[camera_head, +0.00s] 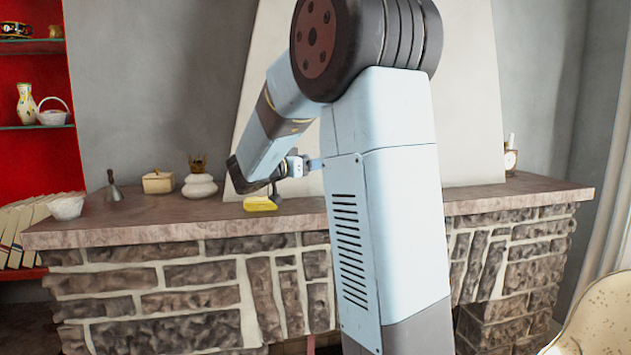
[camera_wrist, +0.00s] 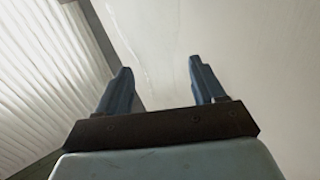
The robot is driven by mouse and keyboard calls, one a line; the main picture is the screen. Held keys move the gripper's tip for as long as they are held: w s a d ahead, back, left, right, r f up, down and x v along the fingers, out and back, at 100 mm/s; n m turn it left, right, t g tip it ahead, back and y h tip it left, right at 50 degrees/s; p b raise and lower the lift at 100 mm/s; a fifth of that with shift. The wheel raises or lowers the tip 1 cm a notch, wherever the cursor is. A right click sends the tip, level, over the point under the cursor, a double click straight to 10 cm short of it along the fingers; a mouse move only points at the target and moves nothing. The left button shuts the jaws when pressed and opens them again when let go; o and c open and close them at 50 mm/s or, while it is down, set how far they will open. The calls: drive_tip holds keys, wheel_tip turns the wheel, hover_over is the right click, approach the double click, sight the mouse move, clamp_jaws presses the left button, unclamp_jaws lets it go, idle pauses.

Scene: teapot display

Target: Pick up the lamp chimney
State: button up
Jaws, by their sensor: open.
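My gripper (camera_wrist: 160,66) is open in the wrist view, with two dark blue fingers apart and nothing between them. A plain pale surface lies beyond the fingers. In the head view my arm reaches over the stone mantel (camera_head: 130,222), and the gripper end is small and partly hidden by my own arm. I cannot make out a clear lamp chimney in either view. A white rounded pot with a brown crown-like top (camera_head: 199,186) stands upright on the mantel, left of my arm's end; I cannot tell whether it is a lamp.
A yellow object (camera_head: 260,203) lies on the mantel below my arm's end. A small box (camera_head: 158,182), a bell (camera_head: 114,190) and a white bowl (camera_head: 67,207) stand further left. A small clock-like object (camera_head: 510,160) is at right. A ribbed white surface (camera_wrist: 50,80) shows in the wrist view.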

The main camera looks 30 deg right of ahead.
drive_tip(key=x, duration=0.3)
drive_tip(key=shift+w+d, duration=0.1)
drive_tip(key=shift+d, duration=0.05)
drive_tip(key=shift+c, duration=0.3)
clamp_jaws()
